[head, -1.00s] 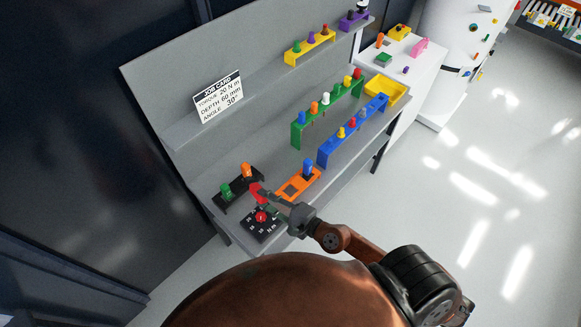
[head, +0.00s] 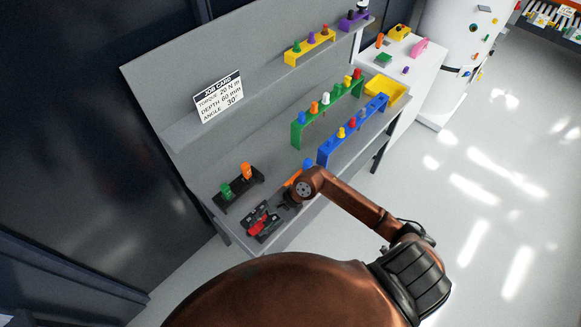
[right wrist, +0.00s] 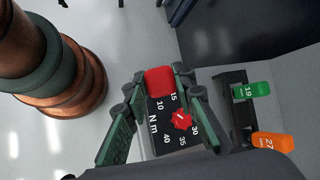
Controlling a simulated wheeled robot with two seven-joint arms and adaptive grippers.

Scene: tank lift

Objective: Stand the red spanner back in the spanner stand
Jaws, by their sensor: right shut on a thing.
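The red spanner is held between the fingers of my right gripper; its red end (right wrist: 160,80) shows between the fingertips in the right wrist view. In the head view the red spanner (head: 257,228) shows over the dial plate. My right gripper (head: 270,219) is shut on it, and its fingers also show in the right wrist view (right wrist: 158,74). The black spanner stand (head: 231,201) is left of the gripper, apart from it. It holds a green spanner (right wrist: 255,90) marked 19 and an orange spanner (right wrist: 272,142) marked 27. My left gripper is not in view.
The black dial plate (right wrist: 158,138) with a red knob (right wrist: 181,119) lies under my right gripper. Green (head: 300,137) and blue (head: 326,156) racks stand farther right.

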